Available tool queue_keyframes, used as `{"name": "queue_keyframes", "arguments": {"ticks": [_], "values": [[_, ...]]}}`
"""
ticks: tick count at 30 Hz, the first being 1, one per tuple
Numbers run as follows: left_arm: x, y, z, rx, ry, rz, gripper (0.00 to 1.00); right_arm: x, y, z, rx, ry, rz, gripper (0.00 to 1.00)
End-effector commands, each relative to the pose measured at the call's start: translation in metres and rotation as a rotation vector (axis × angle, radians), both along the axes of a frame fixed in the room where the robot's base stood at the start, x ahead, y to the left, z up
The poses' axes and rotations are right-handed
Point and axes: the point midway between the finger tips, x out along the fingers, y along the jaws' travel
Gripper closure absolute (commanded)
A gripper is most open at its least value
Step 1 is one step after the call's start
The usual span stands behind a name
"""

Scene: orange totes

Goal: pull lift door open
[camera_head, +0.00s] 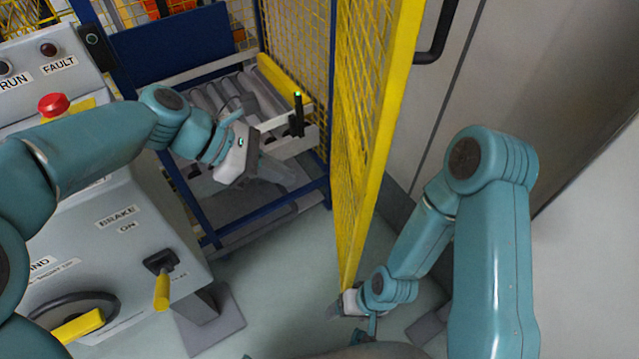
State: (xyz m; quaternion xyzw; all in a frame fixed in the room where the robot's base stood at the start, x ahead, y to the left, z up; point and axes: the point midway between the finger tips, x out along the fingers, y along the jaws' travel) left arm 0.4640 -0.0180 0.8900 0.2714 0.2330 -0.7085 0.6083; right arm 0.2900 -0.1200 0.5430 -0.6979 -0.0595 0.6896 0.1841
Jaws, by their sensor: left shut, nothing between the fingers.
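The lift door (386,110) is a yellow-framed mesh panel right of centre. It stands swung out at an angle from the lift, and the opening to its left shows a roller bed (225,92). My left gripper (278,172) is shut and empty in front of the opening, left of the door and apart from it. My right gripper (347,305) is low at the door's bottom near corner. It is small and partly hidden there, so I cannot tell whether it touches the door or how its fingers stand.
A grey control cabinet (120,255) with a red button (53,104), a yellow-handled brake lever (161,285) and a handwheel (75,318) stands at left. A grey wall door with a black handle (436,35) is at right. Some floor (270,255) is clear between cabinet and lift door.

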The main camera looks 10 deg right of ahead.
Motion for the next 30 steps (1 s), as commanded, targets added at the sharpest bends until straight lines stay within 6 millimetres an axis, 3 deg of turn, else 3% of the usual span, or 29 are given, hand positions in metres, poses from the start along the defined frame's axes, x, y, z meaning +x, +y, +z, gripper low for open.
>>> {"name": "queue_keyframes", "arguments": {"ticks": [14, 21, 30], "values": [[-0.011, -0.070, -0.066, 0.002, 0.001, -0.008, 1.00, 0.000, 0.000, -0.022, 0.000, 0.000, 0.000, 0.22], [-0.016, -0.101, -0.062, 0.001, -0.001, -0.006, 1.00, 0.000, 0.000, -0.023, 0.000, 0.000, 0.000, 0.22], [-0.017, -0.108, -0.062, 0.001, 0.000, -0.005, 1.00, 0.000, 0.000, -0.023, 0.000, 0.000, 0.000, 0.22]]}}
